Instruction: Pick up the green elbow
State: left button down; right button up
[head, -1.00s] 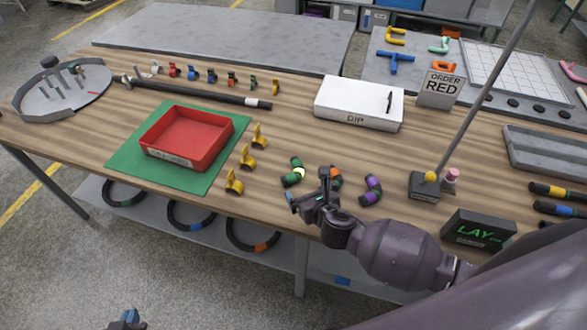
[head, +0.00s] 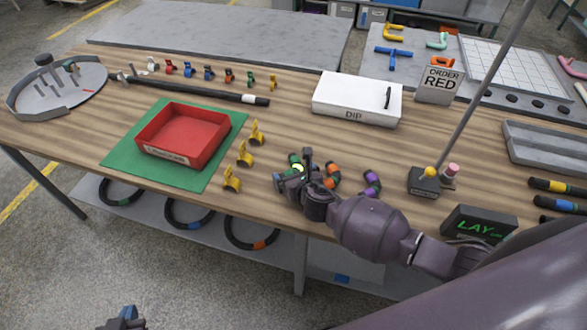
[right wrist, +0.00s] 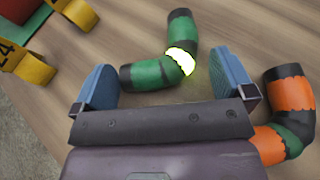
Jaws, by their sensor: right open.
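The green elbow (head: 296,160) lies on the wooden table, with black ends and a bright yellow-white patch at its bend. It also shows in the right wrist view (right wrist: 182,30), its near arm between the blue fingers and its other arm beyond them. My right gripper (head: 293,168) is open at the elbow, its fingers apart on either side; I see no grip on it. The right gripper also shows in the right wrist view (right wrist: 168,86). My left gripper (head: 127,318) is at the bottom left, away from the table, mostly cut off.
An orange elbow (right wrist: 290,92) lies close beside my right finger. A purple elbow (head: 371,183) lies further right. Yellow clips (head: 245,154) stand to the left, near the red tray (head: 165,154) on a green mat (head: 122,163). A white DIP box (head: 340,112) stands behind.

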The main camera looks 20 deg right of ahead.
jog(key=shift+c, duration=0.2)
jog(key=c, duration=0.7)
jog(key=shift+r, duration=0.1)
jog(key=shift+c, duration=0.2)
